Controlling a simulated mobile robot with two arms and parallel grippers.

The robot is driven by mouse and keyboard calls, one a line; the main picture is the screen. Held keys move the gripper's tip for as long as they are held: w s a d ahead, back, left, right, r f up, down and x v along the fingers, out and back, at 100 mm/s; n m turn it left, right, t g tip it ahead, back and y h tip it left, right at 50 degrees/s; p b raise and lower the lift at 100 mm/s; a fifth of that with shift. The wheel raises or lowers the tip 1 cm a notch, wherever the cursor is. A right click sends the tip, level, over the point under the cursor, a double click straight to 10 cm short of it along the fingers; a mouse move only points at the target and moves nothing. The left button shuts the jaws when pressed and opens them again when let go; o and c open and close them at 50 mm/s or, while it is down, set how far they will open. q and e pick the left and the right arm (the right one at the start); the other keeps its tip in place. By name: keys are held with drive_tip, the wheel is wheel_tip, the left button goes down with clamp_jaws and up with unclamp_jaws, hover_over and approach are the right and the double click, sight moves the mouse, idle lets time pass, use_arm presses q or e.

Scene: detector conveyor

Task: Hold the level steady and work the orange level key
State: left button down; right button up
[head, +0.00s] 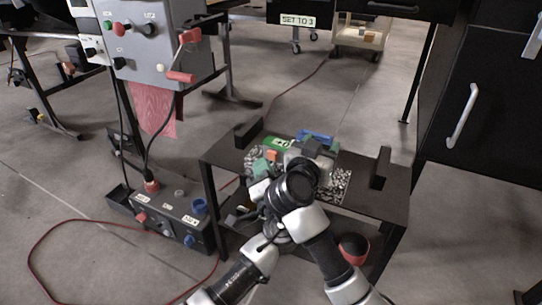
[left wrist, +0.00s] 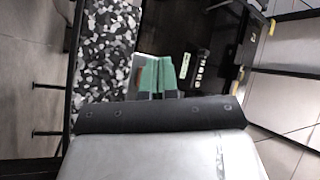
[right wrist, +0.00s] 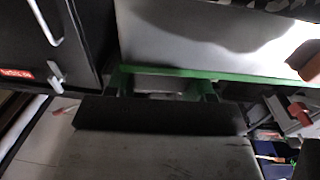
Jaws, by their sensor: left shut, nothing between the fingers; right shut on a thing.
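The level appears to be the pale grey block (head: 296,152) on the low black table in the head view. In the right wrist view a pale grey face with a green edge (right wrist: 215,38) fills the top. My right gripper (head: 318,148) is shut on it, its green fingers (right wrist: 164,84) wide apart; their contact is partly hidden. The orange key (head: 272,156) shows small at the left of the block, and an orange part (right wrist: 305,58) is at the right wrist view's right edge. My left gripper (head: 262,167) is shut and empty beside the key; its green fingers (left wrist: 157,75) are together.
A speckled surface (left wrist: 104,45) lies beside my left gripper. The low table (head: 225,152) has black upright blocks (head: 381,167) at its ends. A grey control box (head: 165,55) stands at upper left. A switch box (head: 170,222) and red cable lie on the floor.

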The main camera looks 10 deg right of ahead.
use_arm(q)
drive_tip(key=shift+w+d, duration=0.1)
use_arm(e)
drive_tip(key=shift+f, duration=0.2)
use_arm(q)
drive_tip(key=shift+w+d, duration=0.2)
drive_tip(key=shift+w, duration=0.1)
drive_tip(key=shift+w+d, duration=0.25)
drive_tip(key=shift+w, duration=0.1)
idle(0.5)
drive_tip(key=shift+s+a, duration=0.1)
drive_tip(key=shift+s, duration=0.05)
drive_tip(key=shift+s+a, duration=0.4)
drive_tip(key=shift+s, duration=0.15)
drive_tip(key=shift+s+a, duration=0.75)
drive_tip(key=shift+s, duration=0.3)
drive_tip(key=shift+s+a, duration=0.75)
drive_tip(key=shift+s, duration=0.25)
